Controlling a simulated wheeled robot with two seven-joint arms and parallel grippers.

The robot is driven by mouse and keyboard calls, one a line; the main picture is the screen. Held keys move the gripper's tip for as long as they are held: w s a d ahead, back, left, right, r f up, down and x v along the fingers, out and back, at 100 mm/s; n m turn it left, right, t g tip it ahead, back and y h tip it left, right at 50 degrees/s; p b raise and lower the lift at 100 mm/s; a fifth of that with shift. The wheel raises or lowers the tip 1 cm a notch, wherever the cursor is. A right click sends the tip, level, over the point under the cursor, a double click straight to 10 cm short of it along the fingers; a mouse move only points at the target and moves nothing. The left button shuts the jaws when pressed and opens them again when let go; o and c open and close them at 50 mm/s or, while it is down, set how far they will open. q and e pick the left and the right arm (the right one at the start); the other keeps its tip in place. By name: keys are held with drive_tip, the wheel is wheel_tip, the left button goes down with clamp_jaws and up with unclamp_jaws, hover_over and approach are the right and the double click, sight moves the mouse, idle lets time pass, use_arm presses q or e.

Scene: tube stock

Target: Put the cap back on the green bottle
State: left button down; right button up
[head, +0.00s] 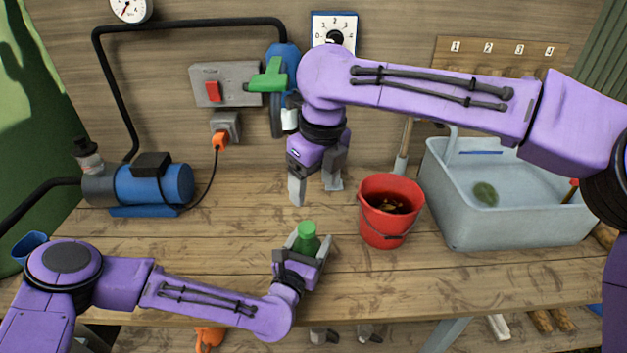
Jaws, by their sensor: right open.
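The green bottle (306,240) is upright near the front middle of the wooden bench, between the fingers of my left gripper (309,244). My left gripper appears shut on it from the front; its lower part is hidden by the gripper. The narrower top of the bottle (307,228) is also green. I cannot tell whether this top is the cap or the bare neck, and no separate cap shows elsewhere. My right gripper (315,190) points down, open and empty, above and behind the bottle.
A red bucket (372,230) stands right of the bottle, close to both grippers. A grey water basin (470,222) is further right. A blue pump (155,185) stands at the left. A green-handled valve (268,78) is on the back wall. The bench between pump and bottle is clear.

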sight(307, 227)
drive_tip(key=f, duration=0.4)
drive_tip(key=w+f, duration=0.1)
drive_tip(key=f, duration=0.3)
drive_tip(key=a+f, duration=0.1)
drive_tip(key=f, duration=0.3)
drive_tip(key=shift+w, duration=0.2)
